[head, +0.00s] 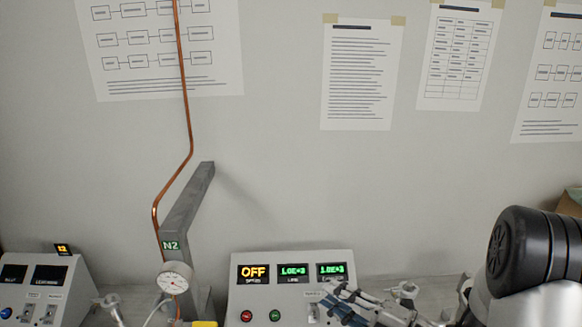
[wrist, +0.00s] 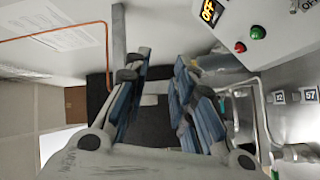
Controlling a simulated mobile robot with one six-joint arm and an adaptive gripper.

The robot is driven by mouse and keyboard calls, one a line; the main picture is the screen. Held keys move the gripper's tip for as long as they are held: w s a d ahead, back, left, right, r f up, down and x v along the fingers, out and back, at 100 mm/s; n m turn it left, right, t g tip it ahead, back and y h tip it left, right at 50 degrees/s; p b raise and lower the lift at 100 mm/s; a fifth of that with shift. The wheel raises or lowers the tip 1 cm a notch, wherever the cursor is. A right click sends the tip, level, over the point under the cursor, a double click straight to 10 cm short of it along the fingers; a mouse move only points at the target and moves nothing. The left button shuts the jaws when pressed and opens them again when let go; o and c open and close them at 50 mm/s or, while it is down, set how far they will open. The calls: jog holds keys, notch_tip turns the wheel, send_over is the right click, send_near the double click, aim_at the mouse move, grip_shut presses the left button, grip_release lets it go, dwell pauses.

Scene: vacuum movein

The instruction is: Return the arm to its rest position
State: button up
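My gripper (wrist: 159,72) shows in the wrist view with its two blue-padded fingers apart. A clear gap lies between the pads, and I see nothing held in it. In the head view my gripper (head: 343,303) is at the bottom, in front of the lower right part of the control box (head: 290,290), and partly cut off by the frame edge. My arm's black and white links show at the lower right of the head view.
The control box reads OFF and has red and green buttons. A copper pipe (head: 185,100), a grey post (head: 190,210) marked N2 and a round gauge (head: 175,280) stand left of it. Another panel (head: 45,290) is far left. Papers hang on the wall behind.

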jog(key=s+a+r+n+g+b, duration=0.1)
jog(key=s+a+r+n+g, duration=0.1)
jog(key=s+a+n+g, duration=0.45)
jog(key=s+a+r+n+g, duration=0.25)
jog(key=s+n, duration=0.25)
jog(key=n, duration=0.5)
jog(key=s+d+f+n+g+h+b, duration=0.1)
jog(key=s+f+n+g+h, duration=0.15)
jog(key=s+n+h, duration=0.65)
jog(key=s+d+r+n+t+h+b, duration=0.1)
jog(key=s+d+n+t+h, duration=0.1)
jog(key=d+n, duration=0.4)
jog(key=s+d+r+n+t+h+b, duration=0.1)
jog(key=d+n, duration=0.4)
jog(key=n, duration=1.1)
jog(key=shift+s+d+t+h, duration=0.35)
jog(key=shift+s+t+h, duration=0.15)
jog(key=shift+t+h, duration=0.6)
